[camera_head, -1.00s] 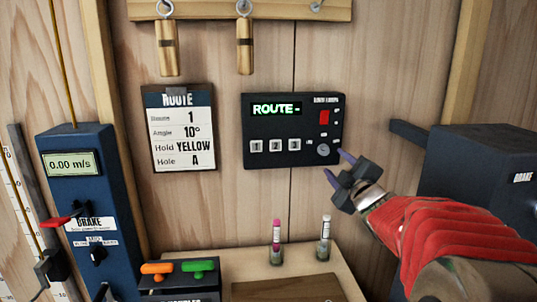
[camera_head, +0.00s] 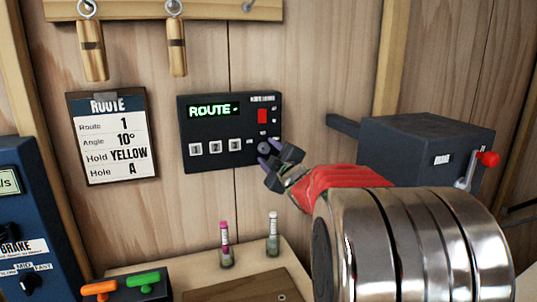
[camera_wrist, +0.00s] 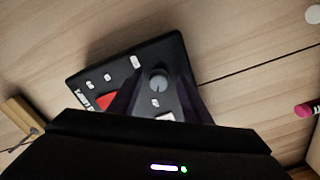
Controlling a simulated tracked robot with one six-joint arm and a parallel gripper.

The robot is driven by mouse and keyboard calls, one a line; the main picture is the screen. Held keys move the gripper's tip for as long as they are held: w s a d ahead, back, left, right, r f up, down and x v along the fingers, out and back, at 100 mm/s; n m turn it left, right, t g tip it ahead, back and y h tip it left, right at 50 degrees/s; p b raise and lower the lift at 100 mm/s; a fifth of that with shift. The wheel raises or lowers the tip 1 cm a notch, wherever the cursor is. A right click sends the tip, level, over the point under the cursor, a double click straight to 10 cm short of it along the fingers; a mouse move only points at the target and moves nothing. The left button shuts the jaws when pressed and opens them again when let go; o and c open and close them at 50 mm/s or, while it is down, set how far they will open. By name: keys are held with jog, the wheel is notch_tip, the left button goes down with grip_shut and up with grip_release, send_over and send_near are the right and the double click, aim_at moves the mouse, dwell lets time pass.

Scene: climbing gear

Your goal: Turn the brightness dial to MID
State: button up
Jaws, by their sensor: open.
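The dark control panel (camera_head: 231,165) with a green "ROUTE" display hangs on the wooden wall. Its round grey dial (camera_head: 264,147) is at the lower right, below a red switch (camera_head: 262,116). The small labels round the dial are too blurred to read, so its setting is unclear. My gripper (camera_head: 269,153) is open at the panel's lower right corner, its fingertips close to the dial. In the wrist view the dial (camera_wrist: 158,82) shows between the two fingers (camera_wrist: 156,90). I cannot tell whether they touch it.
A route card (camera_head: 110,137) hangs left of the panel. Below are two small tubes, one pink-capped (camera_head: 225,243) and one white-capped (camera_head: 272,234), on a ledge. A dark box with a red-knobbed crank (camera_head: 420,150) is at right. A blue brake box (camera_head: 30,220) is at left.

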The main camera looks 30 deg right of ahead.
jog(key=shift+c, duration=0.6)
jog(key=shift+a, duration=0.1)
jog(key=c, duration=0.9)
jog(key=shift+f+m, duration=0.1)
jog(key=shift+m, duration=0.2)
jog(key=m, duration=0.5)
jog(key=shift+a+f, duration=0.1)
jog(key=m, duration=0.6)
jog(key=shift+a+f, duration=0.1)
